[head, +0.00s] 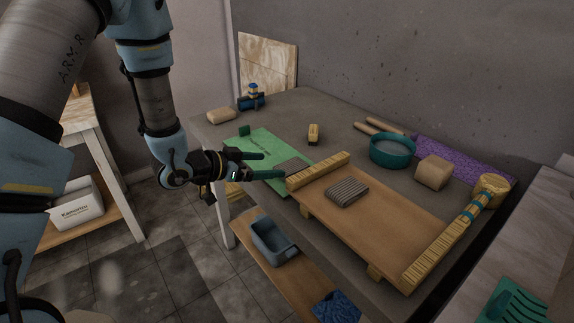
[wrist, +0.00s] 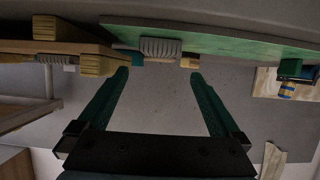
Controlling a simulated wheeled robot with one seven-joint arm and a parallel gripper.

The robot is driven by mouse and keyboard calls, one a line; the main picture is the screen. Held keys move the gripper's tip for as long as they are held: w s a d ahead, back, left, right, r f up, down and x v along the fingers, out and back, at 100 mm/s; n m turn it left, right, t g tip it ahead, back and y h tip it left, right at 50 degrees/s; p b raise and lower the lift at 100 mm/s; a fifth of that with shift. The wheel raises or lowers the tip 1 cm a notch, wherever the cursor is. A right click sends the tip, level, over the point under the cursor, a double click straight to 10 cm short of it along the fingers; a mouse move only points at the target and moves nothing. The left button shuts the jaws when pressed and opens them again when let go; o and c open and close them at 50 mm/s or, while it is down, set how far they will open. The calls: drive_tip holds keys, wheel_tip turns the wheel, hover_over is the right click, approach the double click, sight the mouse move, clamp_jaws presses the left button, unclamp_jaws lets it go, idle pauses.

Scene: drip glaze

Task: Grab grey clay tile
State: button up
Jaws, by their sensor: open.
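A flat grey clay tile (head: 294,165) lies on the near right end of the green mat (head: 262,150), beside the wooden board. In the wrist view, which is upside down, a ribbed grey tile (wrist: 160,48) shows at the mat's edge, ahead of and between the fingers. A second grey tile (head: 346,191), ribbed on top, lies on the wooden board (head: 390,215). My gripper (head: 277,164) is open and empty, with its dark green fingers pointing right towards the tile on the mat. I see no contact with the tile.
Yellow strips (head: 318,171) edge the board close to my fingertips. A yellow block (head: 314,134), a teal bowl (head: 392,151) and a clay lump (head: 433,172) stand farther back. A grey bin (head: 274,240) is on the shelf below. The table's middle has bare room.

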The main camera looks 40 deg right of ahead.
sight(292, 165)
drive_tip(key=x, duration=0.4)
drive_tip(key=shift+p, duration=0.35)
drive_tip(key=shift+f+p+x, duration=0.2)
drive_tip(key=shift+p+x, duration=0.9)
drive_tip(key=shift+x, duration=1.45)
drive_tip(key=shift+c, duration=0.4)
drive_tip(key=c, duration=1.4)
